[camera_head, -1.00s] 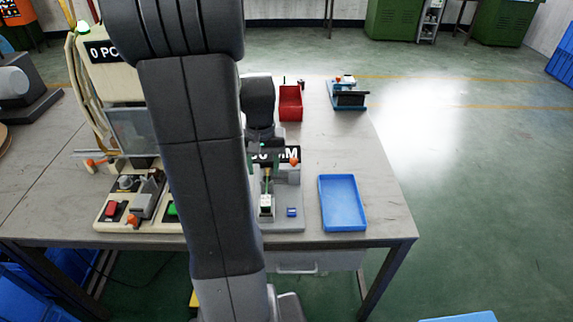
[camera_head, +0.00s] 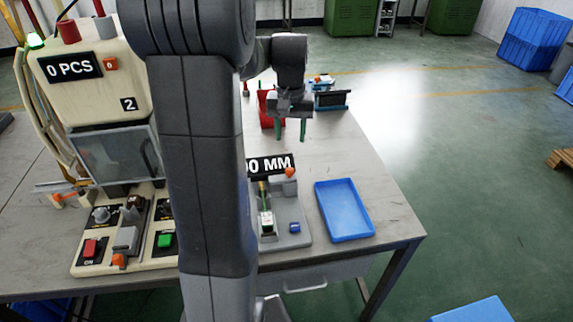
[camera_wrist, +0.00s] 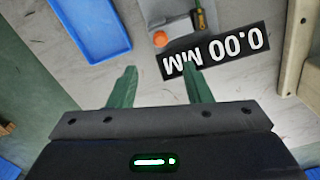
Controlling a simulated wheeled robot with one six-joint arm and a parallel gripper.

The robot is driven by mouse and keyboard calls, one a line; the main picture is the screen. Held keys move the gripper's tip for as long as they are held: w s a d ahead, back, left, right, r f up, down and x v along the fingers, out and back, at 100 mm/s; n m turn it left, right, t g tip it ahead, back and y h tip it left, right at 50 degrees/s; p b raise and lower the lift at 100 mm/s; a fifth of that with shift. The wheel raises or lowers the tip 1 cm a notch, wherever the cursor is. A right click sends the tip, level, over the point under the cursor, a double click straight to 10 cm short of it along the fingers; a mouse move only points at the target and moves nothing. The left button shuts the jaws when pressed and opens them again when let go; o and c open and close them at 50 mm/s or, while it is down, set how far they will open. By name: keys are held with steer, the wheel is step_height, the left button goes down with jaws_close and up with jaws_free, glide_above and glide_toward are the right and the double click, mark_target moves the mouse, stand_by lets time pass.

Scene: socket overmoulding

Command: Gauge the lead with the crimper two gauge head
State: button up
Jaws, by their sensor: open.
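The gauge (camera_head: 293,239) is a grey block on the table to the right of the crimper marked 2 (camera_head: 128,104). Its black display (camera_head: 270,164) is partly hidden by my arm; in the wrist view the display (camera_wrist: 215,48) appears upside down and reads 0.00 MM. The lead (camera_head: 265,221), with a pale end and a yellow-green part, lies in the gauge; its upper part also shows in the wrist view (camera_wrist: 200,17). My gripper (camera_head: 291,130) is open, with green fingers apart and empty, above and behind the gauge. It also shows in the wrist view (camera_wrist: 157,88).
A blue tray (camera_head: 344,236) lies right of the gauge and is empty. A red bin (camera_head: 266,110) and a blue-black device (camera_head: 331,101) stand at the back. The crimper panel has a red button (camera_head: 91,248) and a green button (camera_head: 165,240).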

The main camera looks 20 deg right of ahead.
mark_target(289, 169)
step_height(289, 169, down, 12)
steer(key=shift+r, duration=0.1)
stand_by(0.4)
steer(key=shift+a, duration=0.1)
jaws_close()
